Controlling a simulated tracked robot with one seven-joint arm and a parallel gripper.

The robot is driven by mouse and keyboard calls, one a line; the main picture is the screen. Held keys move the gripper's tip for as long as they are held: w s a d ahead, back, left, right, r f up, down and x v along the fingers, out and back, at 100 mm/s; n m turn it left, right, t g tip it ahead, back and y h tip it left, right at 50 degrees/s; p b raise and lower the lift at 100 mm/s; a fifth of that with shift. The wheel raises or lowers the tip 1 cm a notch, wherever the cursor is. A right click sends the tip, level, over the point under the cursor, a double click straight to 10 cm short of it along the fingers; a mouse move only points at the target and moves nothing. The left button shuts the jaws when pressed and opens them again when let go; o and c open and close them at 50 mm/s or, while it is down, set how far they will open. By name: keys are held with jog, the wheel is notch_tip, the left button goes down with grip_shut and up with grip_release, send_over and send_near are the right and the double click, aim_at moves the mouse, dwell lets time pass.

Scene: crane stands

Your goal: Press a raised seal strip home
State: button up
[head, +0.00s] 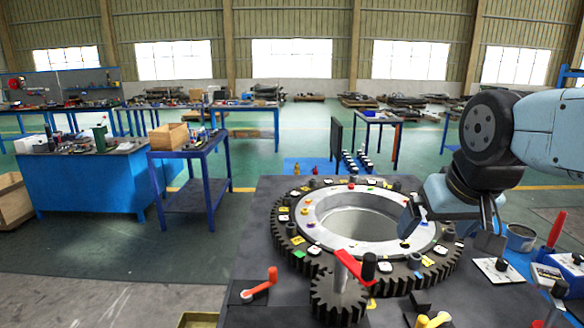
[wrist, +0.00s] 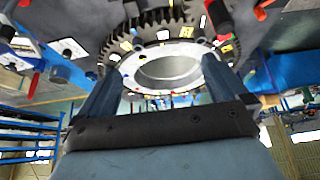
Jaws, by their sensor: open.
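A large toothed slewing ring (head: 365,235) lies flat on a dark bench, with a pale metal inner ring (head: 318,222) around an open bore. Small coloured dots, labels and dark bolts sit around it. I cannot make out a raised seal strip for certain in either view. My gripper (head: 448,232) is over the right side of the ring and hides part of it. In the wrist view my gripper (wrist: 160,88) has its two dark fingers wide apart, with nothing between them, and the ring (wrist: 170,62) shows beyond. Contact with the ring cannot be told.
A small pinion gear (head: 340,298) with a red-handled crank (head: 352,266) stands at the ring's front edge. An orange-red lever (head: 262,285) is at front left. A paint can (head: 521,237) and a red-handled tool (head: 556,230) stand at right.

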jog(key=c, duration=0.3)
jog(key=shift+w, duration=0.25)
jog(key=c, duration=0.3)
jog(key=w+g, duration=0.1)
jog(key=w, duration=0.2)
jog(key=w+g, duration=0.1)
jog(key=w, duration=0.2)
jog(key=w+g, duration=0.1)
jog(key=w, duration=0.2)
jog(key=shift+w+d+f, duration=0.15)
jog(key=shift+w+f, duration=0.15)
jog(key=shift+w, duration=0.05)
jog(key=c, duration=1.2)
jog(key=w+f+g, duration=0.1)
jog(key=w, duration=0.2)
jog(key=w+f, duration=0.2)
jog(key=w, duration=0.1)
jog(key=w+f+g, duration=0.1)
jog(key=w, duration=0.2)
jog(key=shift+d+f+g, duration=0.2)
jog(key=shift+g, duration=0.1)
grip_shut()
